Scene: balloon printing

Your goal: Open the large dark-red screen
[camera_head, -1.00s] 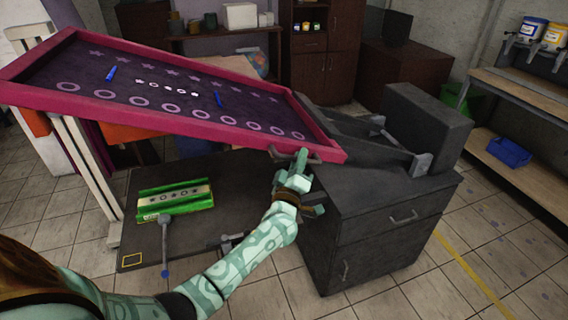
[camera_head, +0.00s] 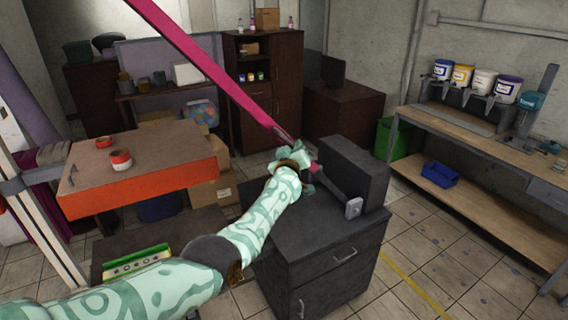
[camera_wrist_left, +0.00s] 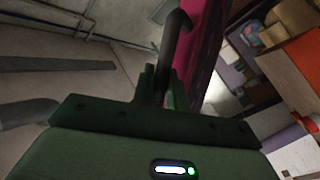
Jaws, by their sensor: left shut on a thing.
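The large dark-red screen (camera_head: 205,65) is raised steeply and seen nearly edge-on in the head view. Its upper end runs out of the top of the picture and its lower end is by the dark cabinet. My left gripper (camera_head: 298,157) is at the screen's lower end. In the left wrist view the fingers (camera_wrist_left: 160,88) are shut on the dark hooked handle (camera_wrist_left: 176,40), with the screen (camera_wrist_left: 206,50) just to its right. My right gripper does not show.
The dark grey cabinet (camera_head: 325,245) stands under my left forearm. A green-edged holder (camera_head: 138,262) lies at lower left, partly hidden by my arm. An orange-sided table (camera_head: 140,190) stands at left. A shelf bench with paint tubs (camera_head: 483,82) is at right.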

